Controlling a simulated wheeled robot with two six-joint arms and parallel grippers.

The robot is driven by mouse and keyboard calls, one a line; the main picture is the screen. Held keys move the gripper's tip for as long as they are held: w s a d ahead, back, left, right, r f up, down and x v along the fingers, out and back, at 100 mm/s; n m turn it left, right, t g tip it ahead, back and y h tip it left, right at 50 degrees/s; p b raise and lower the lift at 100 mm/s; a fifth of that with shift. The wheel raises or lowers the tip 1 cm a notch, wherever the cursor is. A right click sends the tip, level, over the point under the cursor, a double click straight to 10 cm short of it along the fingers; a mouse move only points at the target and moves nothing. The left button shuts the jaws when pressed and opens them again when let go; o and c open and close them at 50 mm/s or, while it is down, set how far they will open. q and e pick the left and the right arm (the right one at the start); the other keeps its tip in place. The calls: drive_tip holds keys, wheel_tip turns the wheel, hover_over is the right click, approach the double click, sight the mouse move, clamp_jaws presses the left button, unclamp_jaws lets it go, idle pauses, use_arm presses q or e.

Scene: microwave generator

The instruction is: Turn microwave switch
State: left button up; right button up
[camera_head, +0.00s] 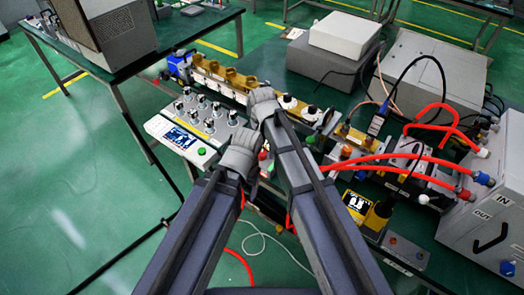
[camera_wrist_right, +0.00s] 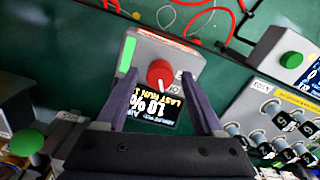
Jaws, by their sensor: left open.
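The switch is a red round knob (camera_wrist_right: 160,73) with a white pointer, on a light grey control box (camera_wrist_right: 185,60) with a lit display (camera_wrist_right: 150,106) showing "LAST RUN". My right gripper (camera_wrist_right: 159,84) is open, with one finger on each side of the red knob; I cannot tell whether either finger touches it. In the head view my right gripper (camera_head: 264,104) is the upper one, and the arms hide most of the knob's box. My left gripper (camera_head: 240,155) is lower, near the front of the bench, its fingers mostly hidden by its own wrist; it appears empty.
A panel with several silver knobs (camera_head: 208,112) stands left of the grippers. Red hoses (camera_head: 395,160) and a grey cabinet (camera_head: 495,215) fill the right. Brass waveguide parts (camera_head: 215,72) lie behind. Open green floor (camera_head: 75,200) is at the left.

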clamp_jaws()
idle(0.3)
idle(0.3)
drive_tip(key=n, duration=0.5)
drive_tip(key=shift+n, duration=0.4)
drive_tip(key=n, duration=0.6)
idle(0.4)
drive_tip(key=shift+o, duration=0.5)
unclamp_jaws()
